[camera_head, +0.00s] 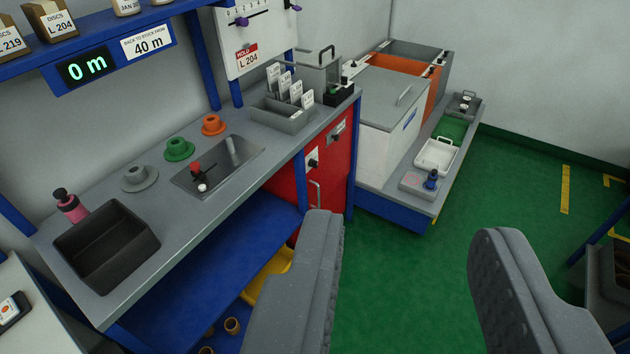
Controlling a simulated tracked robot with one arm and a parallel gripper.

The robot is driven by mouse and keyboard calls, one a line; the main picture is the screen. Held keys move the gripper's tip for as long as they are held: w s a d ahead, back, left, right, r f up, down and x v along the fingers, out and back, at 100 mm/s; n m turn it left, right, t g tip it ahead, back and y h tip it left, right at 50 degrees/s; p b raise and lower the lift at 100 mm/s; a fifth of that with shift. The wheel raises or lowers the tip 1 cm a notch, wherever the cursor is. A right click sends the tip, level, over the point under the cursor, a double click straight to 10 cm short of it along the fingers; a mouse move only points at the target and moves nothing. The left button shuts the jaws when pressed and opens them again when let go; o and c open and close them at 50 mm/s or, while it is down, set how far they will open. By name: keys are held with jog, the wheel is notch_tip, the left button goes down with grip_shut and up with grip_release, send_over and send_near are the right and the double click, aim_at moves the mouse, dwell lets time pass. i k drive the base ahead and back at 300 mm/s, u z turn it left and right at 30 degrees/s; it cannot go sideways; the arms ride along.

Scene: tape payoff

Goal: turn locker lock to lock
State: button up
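The red locker (284,185) is under the right end of the grey bench. On its front a small plate with a black knob (313,161) looks like the lock. A second pale plate (336,132) with a dark part is farther right, and a bar handle (317,194) is below. The lock's exact position is too small to tell. My gripper (405,232) is open and empty, its two grey fingers wide apart in the foreground. The left finger covers the area just below the locker front, and the gripper is apart from the locker.
The bench (110,255) carries a black bin (107,246), a pink bottle (70,205), coloured hubs, a sunken metal tray (218,165) and a card holder (281,115). A blue-based machine (395,210) stands right of the locker. Green floor (420,280) is clear between the fingers.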

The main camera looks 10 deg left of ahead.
aim_at(312, 163)
jog(key=z, duration=0.6)
jog(key=i, duration=2.25)
jog(key=u, duration=0.55)
